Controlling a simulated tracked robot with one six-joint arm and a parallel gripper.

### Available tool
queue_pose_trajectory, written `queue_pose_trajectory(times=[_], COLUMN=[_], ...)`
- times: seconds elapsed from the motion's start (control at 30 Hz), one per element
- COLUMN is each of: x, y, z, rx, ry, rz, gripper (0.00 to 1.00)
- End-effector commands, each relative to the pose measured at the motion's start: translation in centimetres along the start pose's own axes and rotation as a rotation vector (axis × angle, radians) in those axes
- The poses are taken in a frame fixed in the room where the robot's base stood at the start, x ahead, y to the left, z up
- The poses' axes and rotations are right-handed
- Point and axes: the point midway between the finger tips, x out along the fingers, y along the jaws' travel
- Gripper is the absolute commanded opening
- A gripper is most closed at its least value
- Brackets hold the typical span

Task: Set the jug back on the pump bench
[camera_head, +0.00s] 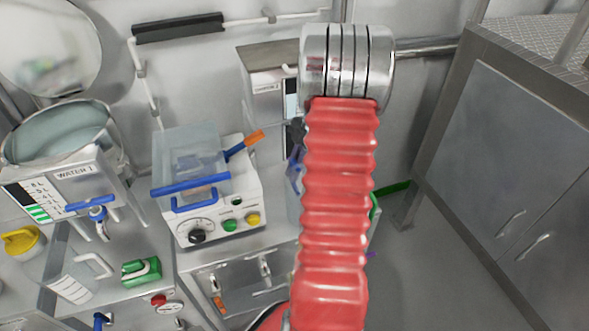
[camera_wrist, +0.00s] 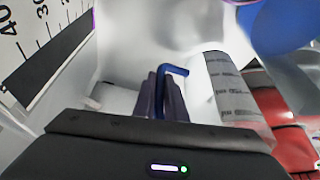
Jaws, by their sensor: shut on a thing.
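I cannot tell what the rod belongs to. A large white surface lies behind it. In the head view my red arm hides the gripper and what it holds. No label tells which surface is the pump bench.
A white device (camera_head: 210,205) with knobs and a clear, blue-edged box stands right of the tank. A yellow-lidded item (camera_head: 22,242) and a green item (camera_head: 141,271) lie near the jug. A grey cabinet (camera_head: 510,150) stands at the right. A scale (camera_wrist: 35,55) is close left in the wrist view.

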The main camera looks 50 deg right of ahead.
Motion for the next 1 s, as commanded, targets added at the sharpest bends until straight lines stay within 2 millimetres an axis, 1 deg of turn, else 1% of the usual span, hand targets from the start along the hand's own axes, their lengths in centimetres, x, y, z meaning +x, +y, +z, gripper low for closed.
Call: queue_pose_trajectory(times=[0.17, 0.2, 0.47, 0.77, 0.87, 1.0], x=[0.1, 0.1, 0.1, -0.1, -0.6, -2.2], y=[0.0, 0.0, 0.0, 0.0, 0.1, 0.1], z=[0.0, 0.1, 0.0, 0.0, 0.0, 0.0], rx=[0.000, 0.000, 0.000, -0.001, -0.001, -0.001], ry=[0.000, 0.000, 0.000, -0.001, -0.002, -0.003], rz=[0.000, 0.000, 0.000, 0.000, 0.001, 0.002], gripper=[0.00, 0.12, 0.30, 0.30, 0.30, 0.30])
